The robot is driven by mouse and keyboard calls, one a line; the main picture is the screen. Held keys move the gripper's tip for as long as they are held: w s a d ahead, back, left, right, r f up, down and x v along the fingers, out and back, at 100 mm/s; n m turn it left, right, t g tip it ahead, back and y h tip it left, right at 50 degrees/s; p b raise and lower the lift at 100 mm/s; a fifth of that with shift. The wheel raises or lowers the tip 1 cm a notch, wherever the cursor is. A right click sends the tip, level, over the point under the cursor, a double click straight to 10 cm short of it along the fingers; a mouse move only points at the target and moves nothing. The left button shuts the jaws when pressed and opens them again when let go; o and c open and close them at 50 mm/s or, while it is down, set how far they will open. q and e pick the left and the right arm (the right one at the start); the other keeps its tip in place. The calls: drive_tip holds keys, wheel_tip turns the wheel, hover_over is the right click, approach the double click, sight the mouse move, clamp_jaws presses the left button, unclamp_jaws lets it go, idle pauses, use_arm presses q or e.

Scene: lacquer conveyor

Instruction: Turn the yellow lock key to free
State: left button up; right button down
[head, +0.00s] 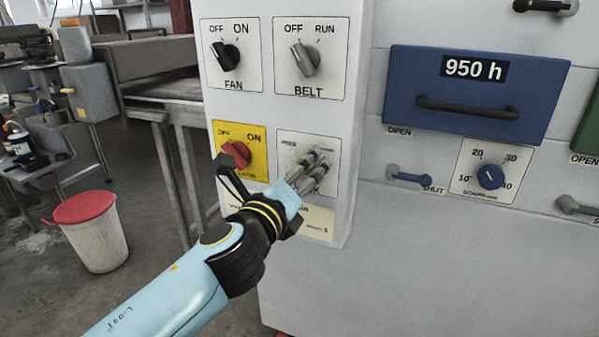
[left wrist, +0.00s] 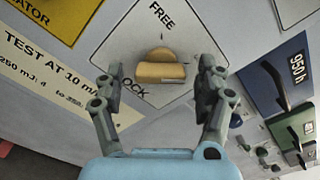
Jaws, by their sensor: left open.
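The yellow lock key (left wrist: 160,70) sits on a white plate (left wrist: 152,40) marked FREE at the top and LOCK at the lower left in the left wrist view. Its exact setting is hard to tell. My left gripper (head: 314,162) is in front of the same plate (head: 286,150) in the head view and hides the key there. In the left wrist view the left gripper is open, with one finger on each side of the key and gaps between. My right gripper is not in view.
Close by are the yellow plate with a red knob (head: 236,152), the FAN knob (head: 229,57) and the BELT knob (head: 304,60). A blue drawer (head: 478,128), a small lever (head: 408,177) and a blue dial (head: 490,177) are to the right. A bin (head: 98,240) stands left.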

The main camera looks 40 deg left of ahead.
use_arm(q)
drive_tip(key=c, duration=1.2)
drive_tip(key=shift+n, duration=0.3)
drive_tip(key=n+b, duration=0.8)
drive_tip(key=n, duration=1.1)
idle(0.7)
